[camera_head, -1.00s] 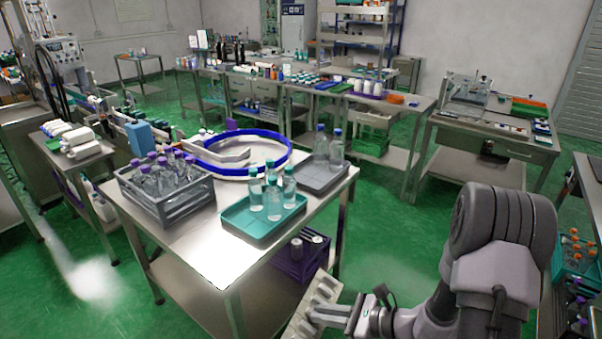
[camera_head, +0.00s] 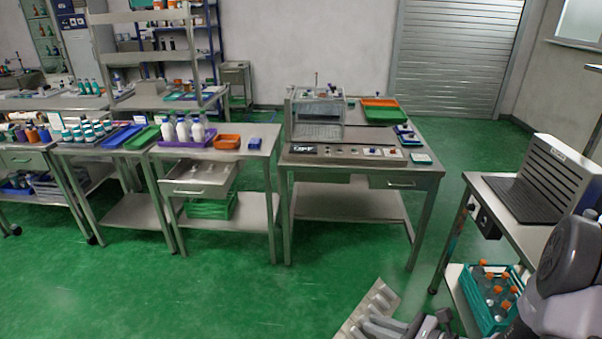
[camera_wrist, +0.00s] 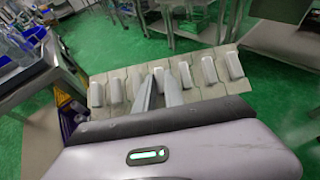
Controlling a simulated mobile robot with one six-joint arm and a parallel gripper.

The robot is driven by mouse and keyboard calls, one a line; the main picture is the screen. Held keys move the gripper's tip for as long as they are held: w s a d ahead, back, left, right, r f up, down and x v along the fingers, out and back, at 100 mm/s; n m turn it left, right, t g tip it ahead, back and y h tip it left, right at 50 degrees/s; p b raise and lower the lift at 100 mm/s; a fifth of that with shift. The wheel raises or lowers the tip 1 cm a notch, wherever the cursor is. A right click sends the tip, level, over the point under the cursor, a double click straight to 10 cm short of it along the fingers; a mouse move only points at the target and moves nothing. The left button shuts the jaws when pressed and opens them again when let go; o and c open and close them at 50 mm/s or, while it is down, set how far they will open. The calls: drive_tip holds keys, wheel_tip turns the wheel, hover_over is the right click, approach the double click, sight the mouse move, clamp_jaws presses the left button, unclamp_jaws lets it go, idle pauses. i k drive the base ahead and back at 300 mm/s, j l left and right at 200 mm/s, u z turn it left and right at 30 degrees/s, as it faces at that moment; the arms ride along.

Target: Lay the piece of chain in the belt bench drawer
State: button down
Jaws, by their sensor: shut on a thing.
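My gripper (camera_head: 378,322) is shut on the piece of chain (camera_head: 380,299), a beige flat strip with a row of pale raised cleats. It is low at the bottom of the head view, over the green floor. In the wrist view the chain (camera_wrist: 118,92) lies crosswise, with the fingers (camera_wrist: 164,80) closed at its middle. An open drawer (camera_head: 200,188) with pale things in it sticks out under the bench holding white bottles. A shut drawer (camera_head: 393,183) is under the machine bench to its right. No label shows which is the belt bench.
The machine bench (camera_head: 362,163) carries a control panel and green and orange trays. A side table (camera_head: 490,197) at the right holds a vented grey unit, with a teal crate (camera_head: 490,312) of orange-capped bottles below. The green floor ahead is clear.

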sight(203, 173)
drive_tip(key=i+u, duration=0.35)
drive_tip(key=i, duration=0.15)
drive_tip(key=i+u, duration=0.3)
drive_tip(key=i, duration=0.2)
drive_tip(key=i+l+u, duration=0.35)
drive_tip(key=i, duration=0.15)
drive_tip(key=i+l+u, duration=0.3)
drive_tip(key=i, duration=0.15)
drive_tip(key=i+j+u, duration=0.3)
drive_tip(key=i+j, duration=0.15)
drive_tip(key=i+j+u, duration=0.3)
drive_tip(key=i, duration=0.3)
drive_tip(key=i+j+u, duration=0.15)
drive_tip(key=i+u, duration=0.2)
drive_tip(key=i, duration=0.2)
drive_tip(key=i+u, duration=0.3)
drive_tip(key=i, duration=0.25)
drive_tip(key=i+z, duration=0.15)
drive_tip(key=z, duration=0.25)
drive_tip(key=i+j+z, duration=0.1)
drive_tip(key=z, duration=0.35)
drive_tip(key=i+j+z, duration=0.1)
drive_tip(key=z, duration=0.3)
drive_tip(key=i+j+z, duration=0.1)
drive_tip(key=z, duration=0.35)
drive_tip(key=j+z, duration=0.2)
drive_tip(key=z, duration=0.2)
drive_tip(key=i, duration=0.05)
